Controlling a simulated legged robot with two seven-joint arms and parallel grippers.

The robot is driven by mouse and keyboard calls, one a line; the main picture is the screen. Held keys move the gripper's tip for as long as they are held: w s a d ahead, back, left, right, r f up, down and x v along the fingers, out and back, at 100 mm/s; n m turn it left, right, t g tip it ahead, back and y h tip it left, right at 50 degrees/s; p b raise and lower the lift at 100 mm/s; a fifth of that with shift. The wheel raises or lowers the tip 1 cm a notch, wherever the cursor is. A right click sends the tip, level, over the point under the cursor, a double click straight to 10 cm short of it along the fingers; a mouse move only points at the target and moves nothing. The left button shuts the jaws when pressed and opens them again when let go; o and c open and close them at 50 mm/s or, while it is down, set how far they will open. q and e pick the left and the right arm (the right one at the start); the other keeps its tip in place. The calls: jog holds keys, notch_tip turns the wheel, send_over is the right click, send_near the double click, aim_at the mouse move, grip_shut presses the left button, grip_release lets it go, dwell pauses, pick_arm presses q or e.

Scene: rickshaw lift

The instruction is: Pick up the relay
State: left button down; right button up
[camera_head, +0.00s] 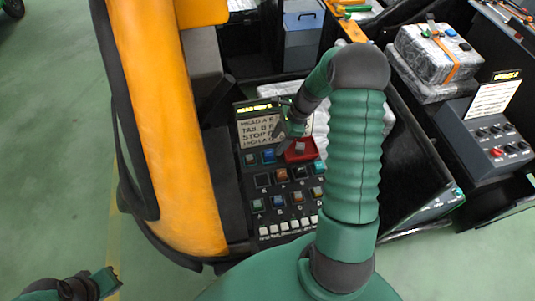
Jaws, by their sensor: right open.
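A black panel (262,180) with rows of small coloured blocks stands in the middle. I cannot tell for sure which piece is the relay; the blocks include blue, orange and green ones. A red block (301,150) sits at the panel's upper right, partly covered by my right gripper (292,128). That gripper is open and hangs over the panel's upper part, close to the red block. Whether it touches is unclear. My left arm's end (75,289) shows at the lower left corner, away from the panel; its fingers are not clear.
An orange and black vehicle body (170,130) rises left of the panel. A printed sign (260,129) stands behind the blocks. To the right are a second control box (490,135) and wrapped packages (437,52). Green floor (50,150) is open at left.

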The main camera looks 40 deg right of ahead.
aim_at(270, 152)
jog(key=shift+w+f, duration=0.25)
jog(key=shift+f, duration=0.4)
jog(key=shift+w+f, duration=0.1)
jog(key=shift+f, duration=0.25)
jog(key=a+f, duration=0.1)
jog(key=a+f+p, duration=0.1)
jog(key=f, duration=0.1)
jog(key=shift+w+f, duration=0.1)
jog(key=shift+w, duration=0.1)
jog(key=shift+w+a+f, duration=0.1)
jog(key=shift+a+f, duration=0.1)
jog(key=shift+w+a, duration=0.1)
jog(key=shift+w, duration=0.05)
jog(key=shift+d+f, duration=0.1)
jog(key=shift+d, duration=0.2)
jog(key=c, duration=1)
grip_shut()
pick_arm(q)
jog(key=shift+d+r, duration=0.25)
jog(key=shift+r, duration=0.55)
pick_arm(e)
jog(key=shift+a, duration=0.1)
